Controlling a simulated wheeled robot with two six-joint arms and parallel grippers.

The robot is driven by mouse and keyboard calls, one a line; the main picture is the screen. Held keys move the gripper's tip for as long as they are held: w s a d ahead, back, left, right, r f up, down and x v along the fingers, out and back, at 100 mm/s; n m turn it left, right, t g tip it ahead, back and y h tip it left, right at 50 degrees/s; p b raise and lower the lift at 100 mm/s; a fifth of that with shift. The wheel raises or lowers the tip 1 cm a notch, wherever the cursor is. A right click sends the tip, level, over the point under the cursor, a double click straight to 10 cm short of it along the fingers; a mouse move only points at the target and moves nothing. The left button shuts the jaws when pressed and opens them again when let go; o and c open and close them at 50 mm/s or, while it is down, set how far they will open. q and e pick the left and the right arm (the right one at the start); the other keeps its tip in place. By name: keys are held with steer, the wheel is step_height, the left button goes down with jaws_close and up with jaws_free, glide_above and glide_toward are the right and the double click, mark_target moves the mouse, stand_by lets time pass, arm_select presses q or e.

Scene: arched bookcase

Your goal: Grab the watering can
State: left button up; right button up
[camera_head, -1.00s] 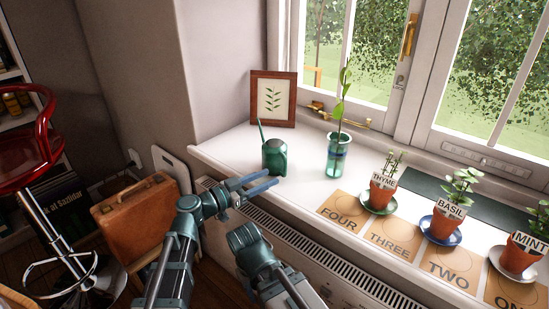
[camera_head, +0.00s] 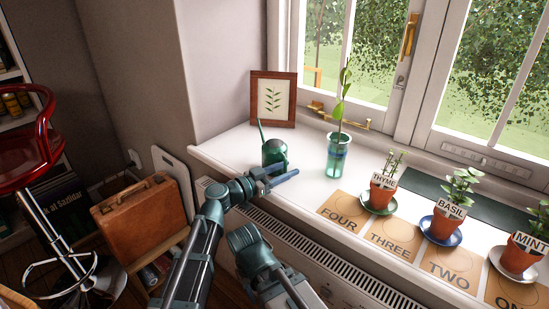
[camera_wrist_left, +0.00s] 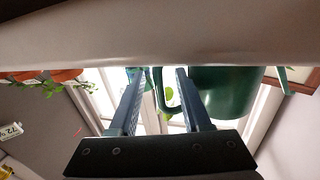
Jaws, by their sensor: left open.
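The green watering can (camera_head: 274,151) stands upright on the white windowsill, its thin spout pointing up and left. My left gripper (camera_head: 282,176) is open at the can's near side, over the front edge of the sill, and covers the can's lower part in the head view. In the left wrist view the can's body (camera_wrist_left: 225,98) is beyond and right of my open fingers (camera_wrist_left: 160,98). Its looped handle (camera_wrist_left: 163,92) shows in the gap between them. I cannot tell whether anything touches.
A glass vase (camera_head: 338,158) with a plant stands right of the can. A framed leaf picture (camera_head: 273,100) leans behind it. Potted thyme (camera_head: 382,190), basil (camera_head: 446,218) and mint (camera_head: 519,255) stand at right by numbered cards. A radiator (camera_head: 300,250) is below the sill.

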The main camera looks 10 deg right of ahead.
arm_select(q)
jaws_close()
stand_by(1.4)
